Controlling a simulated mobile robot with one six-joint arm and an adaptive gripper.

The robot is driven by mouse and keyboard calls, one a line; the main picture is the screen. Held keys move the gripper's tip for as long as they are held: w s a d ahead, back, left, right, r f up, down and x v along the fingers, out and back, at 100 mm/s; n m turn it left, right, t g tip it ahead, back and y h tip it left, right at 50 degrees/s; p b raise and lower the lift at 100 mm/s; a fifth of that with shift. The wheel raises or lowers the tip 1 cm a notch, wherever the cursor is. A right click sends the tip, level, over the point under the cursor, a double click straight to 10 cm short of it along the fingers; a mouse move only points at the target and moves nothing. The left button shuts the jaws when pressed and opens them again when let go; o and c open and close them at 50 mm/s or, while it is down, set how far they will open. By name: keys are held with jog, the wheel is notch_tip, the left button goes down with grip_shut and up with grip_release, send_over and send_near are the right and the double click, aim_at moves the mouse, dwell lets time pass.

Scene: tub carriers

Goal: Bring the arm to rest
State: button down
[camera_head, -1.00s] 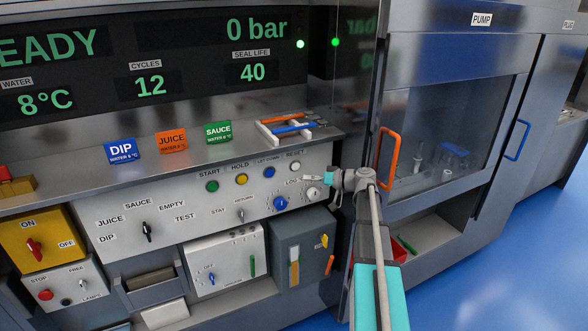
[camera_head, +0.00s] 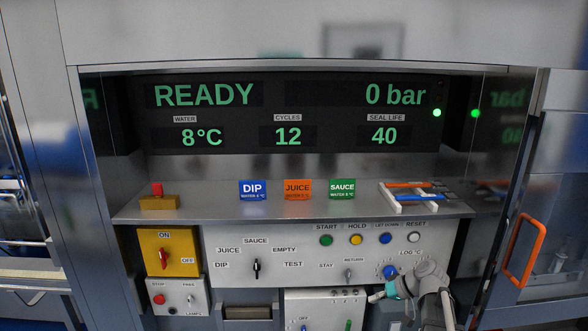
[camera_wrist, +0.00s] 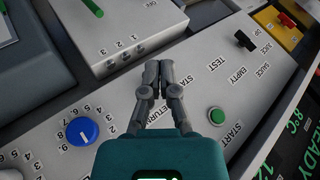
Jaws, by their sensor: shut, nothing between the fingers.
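My gripper (camera_head: 376,297) is at the lower right of the head view, in front of the control panel (camera_head: 300,258), below the blue LOG °C knob (camera_head: 390,271). In the wrist view my gripper (camera_wrist: 150,72) has its two grey fingers together, with nothing between them. The fingers cover part of the panel near the STAY/RETURN switch. The green START button (camera_wrist: 216,116) shows to their right and the blue knob (camera_wrist: 82,131) to their left. I cannot tell from the frames whether the fingertips touch the panel.
Above the panel is a shelf with DIP (camera_head: 253,190), JUICE (camera_head: 298,189) and SAUCE (camera_head: 342,189) cards and a small rack (camera_head: 412,206). The display (camera_head: 290,115) reads READY, 0 bar. An orange door handle (camera_head: 524,250) stands out at the right. A yellow ON/OFF box (camera_head: 166,252) is at left.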

jog(key=s+a+f+g+h, duration=0.2)
jog(key=s+a+h, duration=0.1)
jog(key=s, duration=0.4)
jog(key=s+a+f+m+g+h, duration=0.1)
jog(key=s+a+f+g+h, duration=0.1)
jog(key=s, duration=0.6)
jog(key=a+f+h, duration=0.1)
jog(key=a+h, duration=0.1)
jog(key=h, duration=0.1)
jog(key=shift+m, duration=0.3)
jog(key=shift+w, duration=0.1)
